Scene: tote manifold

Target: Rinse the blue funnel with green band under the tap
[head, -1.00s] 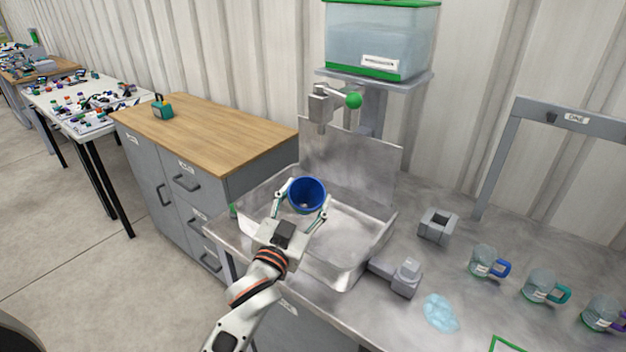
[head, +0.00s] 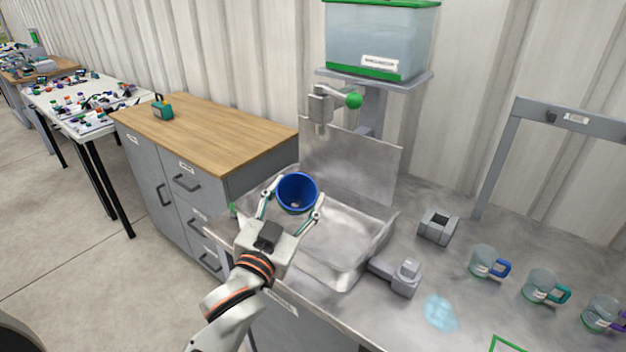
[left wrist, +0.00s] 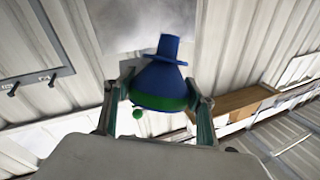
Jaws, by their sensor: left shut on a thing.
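The blue funnel (head: 297,190) is held by my left gripper (head: 291,207) over the left part of the metal sink (head: 345,245). In the head view I look into its wide mouth. In the left wrist view the funnel (left wrist: 158,85) shows its green band between the two fingers of my left gripper (left wrist: 160,105), with its narrow spout away from the palm. The tap (head: 321,105) with a green knob (head: 353,101) is above the back of the sink, behind and above the funnel. No water stream shows. My right gripper is not in view.
A water tank (head: 378,45) stands on a shelf above the tap. Right of the sink are a grey block (head: 438,226), a grey fitting (head: 404,279), a blue puddle-like patch (head: 440,313) and several mugs (head: 486,262). A wooden-topped cabinet (head: 205,130) is at left.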

